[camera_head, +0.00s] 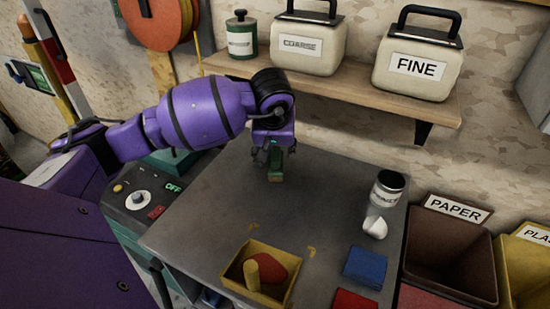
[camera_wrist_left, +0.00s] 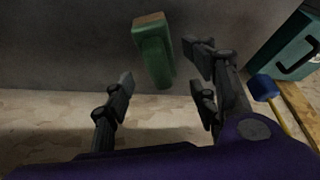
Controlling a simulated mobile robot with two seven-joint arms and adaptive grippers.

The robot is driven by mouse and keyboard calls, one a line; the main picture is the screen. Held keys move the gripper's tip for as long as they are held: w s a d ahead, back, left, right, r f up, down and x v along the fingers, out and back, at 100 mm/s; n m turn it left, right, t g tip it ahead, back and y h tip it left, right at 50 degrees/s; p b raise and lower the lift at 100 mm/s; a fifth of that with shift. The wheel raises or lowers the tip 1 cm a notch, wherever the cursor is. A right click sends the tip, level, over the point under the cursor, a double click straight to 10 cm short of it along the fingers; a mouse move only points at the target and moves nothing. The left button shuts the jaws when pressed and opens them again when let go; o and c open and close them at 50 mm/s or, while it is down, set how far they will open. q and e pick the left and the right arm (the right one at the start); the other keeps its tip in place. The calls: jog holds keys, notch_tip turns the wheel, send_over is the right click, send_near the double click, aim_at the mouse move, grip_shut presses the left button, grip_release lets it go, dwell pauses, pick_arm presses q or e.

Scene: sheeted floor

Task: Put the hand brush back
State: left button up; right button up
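A green block-like object with a tan end, which looks like the hand brush (camera_head: 275,178), is at the back of the grey worktop (camera_head: 215,210). My left gripper (camera_head: 274,152) is above it, pointing down, and partly hides it. In the left wrist view the brush (camera_wrist_left: 155,55) lies between and slightly beyond the spread fingers of my left gripper (camera_wrist_left: 158,88), with gaps at both sides. I cannot tell whether the brush touches the worktop. My right gripper is not in view.
A yellow tray (camera_head: 284,296) with red and yellow items, a blue block (camera_head: 366,267), a red block (camera_head: 352,300) and a labelled can (camera_head: 387,190) are on the worktop. A shelf (camera_head: 350,88) with containers runs behind. Bins (camera_head: 455,250) stand at right. The worktop's middle is clear.

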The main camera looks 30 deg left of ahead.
pick_arm(q)
jog(key=v, duration=0.6)
jog(key=shift+r, duration=0.25)
jog(key=shift+s, duration=0.1)
